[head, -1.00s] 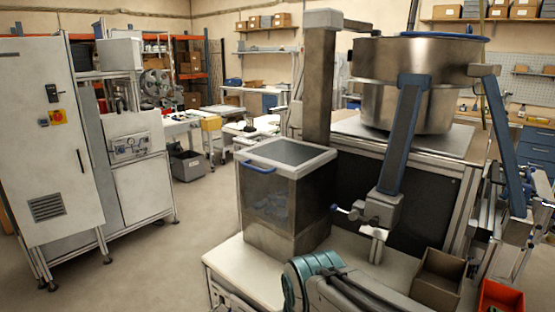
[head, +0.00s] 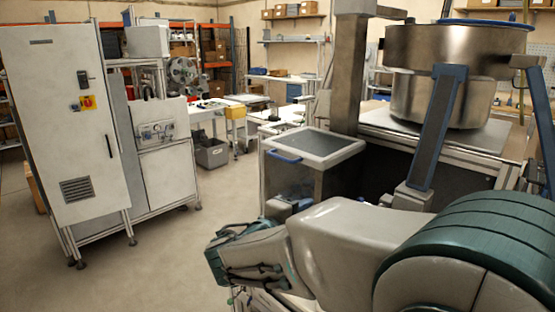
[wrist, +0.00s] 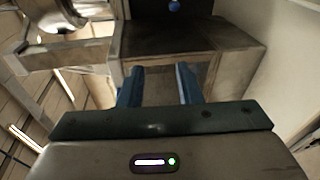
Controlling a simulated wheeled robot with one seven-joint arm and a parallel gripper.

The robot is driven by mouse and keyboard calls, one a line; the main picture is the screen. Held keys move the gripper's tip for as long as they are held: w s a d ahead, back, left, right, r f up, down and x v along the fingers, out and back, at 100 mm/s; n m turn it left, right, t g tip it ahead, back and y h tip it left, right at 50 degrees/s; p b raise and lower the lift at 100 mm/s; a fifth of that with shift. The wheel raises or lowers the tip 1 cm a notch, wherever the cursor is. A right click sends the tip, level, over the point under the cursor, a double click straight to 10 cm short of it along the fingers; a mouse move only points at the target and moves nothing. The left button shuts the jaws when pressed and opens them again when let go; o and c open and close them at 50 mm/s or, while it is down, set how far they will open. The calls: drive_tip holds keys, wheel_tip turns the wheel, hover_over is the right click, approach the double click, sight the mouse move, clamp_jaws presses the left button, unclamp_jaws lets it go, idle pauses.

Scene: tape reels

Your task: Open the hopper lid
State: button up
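The hopper is a box with dark see-through walls (head: 290,181) and a pale frame, right of centre in the head view. Its lid (head: 322,144) is a dark panel in a white frame and lies flat and shut on top. A blue handle (head: 284,157) sits on the lid's near left edge. My gripper (wrist: 158,86) shows in the wrist view with its two blue fingers apart and nothing between them. In the head view my arm crosses in front of the hopper's lower part, and the gripper itself cannot be made out.
A large metal bowl (head: 455,52) stands on a bench right of the hopper, with a blue-grey support (head: 437,125) in front. A white cabinet (head: 65,130) stands at the left. The floor (head: 165,260) between cabinet and hopper is clear.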

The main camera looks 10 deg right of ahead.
sight(280, 159)
drive_tip(key=w+a+r+n+t+y, duration=0.1)
drive_tip(key=w+a+r+n+t, duration=0.35)
drive_tip(key=a, duration=0.45)
drive_tip(key=shift+m+t+y, duration=0.3)
drive_tip(key=shift+m+t, duration=0.25)
drive_tip(key=shift+t, duration=0.2)
drive_tip(key=p+x, duration=0.4)
drive_tip(key=x, duration=0.9)
drive_tip(key=shift+w+d, duration=0.2)
drive_tip(key=shift+d, duration=0.25)
clamp_jaws()
